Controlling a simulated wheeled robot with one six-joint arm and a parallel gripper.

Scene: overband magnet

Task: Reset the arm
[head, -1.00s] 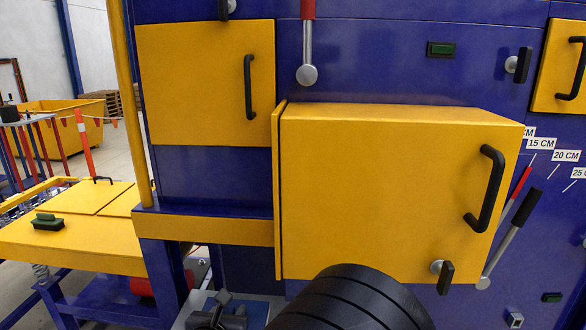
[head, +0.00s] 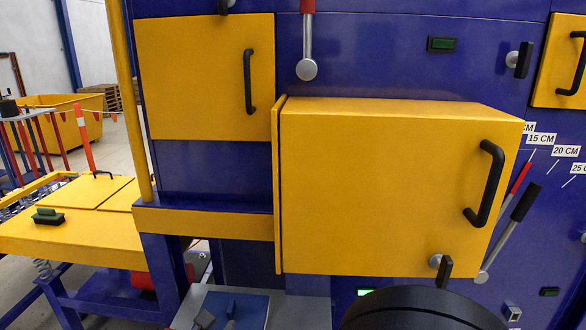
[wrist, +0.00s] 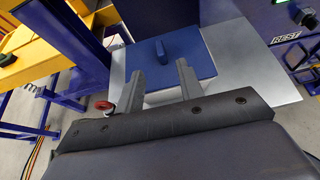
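My gripper (wrist: 158,80) shows in the wrist view with its two grey fingers apart and nothing between them. Beyond the fingertips lies a blue plate (wrist: 193,65) with a small blue handle (wrist: 161,50), on a grey metal surface (wrist: 255,72). The blue plate also shows at the bottom of the head view (head: 252,307). I cannot tell how high the fingertips are above it. A dark rounded link of my arm stands at the bottom right of the head view. Most of my gripper is out of the head view.
A label reading REST (wrist: 286,38) is on the blue machine at right. A large yellow box door (head: 380,190) with a black handle (head: 486,184) juts out above. A yellow table (head: 70,235) stands at left. A red ring-like thing (wrist: 103,105) is beside the left finger.

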